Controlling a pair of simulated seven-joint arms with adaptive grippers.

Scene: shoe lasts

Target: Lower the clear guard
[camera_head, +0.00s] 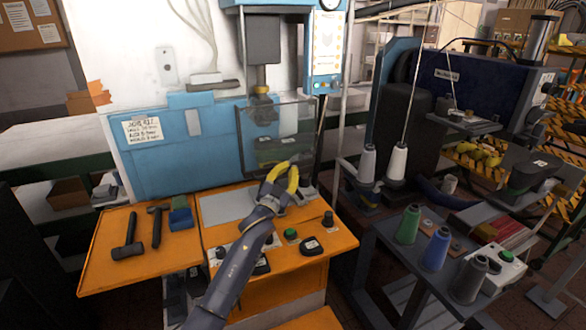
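The clear guard (250,150) is a transparent panel with a dark frame. It hangs upright at the front of the blue press, above the orange work surface (105,255). My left gripper (290,168), with yellow fingers, is in front of the guard's lower right part and overlaps it in the view. My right gripper is not in view.
Two dark hammers (128,240) and a blue-green block (180,215) lie on the left of the orange surface. Buttons, including a green one (290,234), sit on its front right. A side cart (385,238) holds thread cones.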

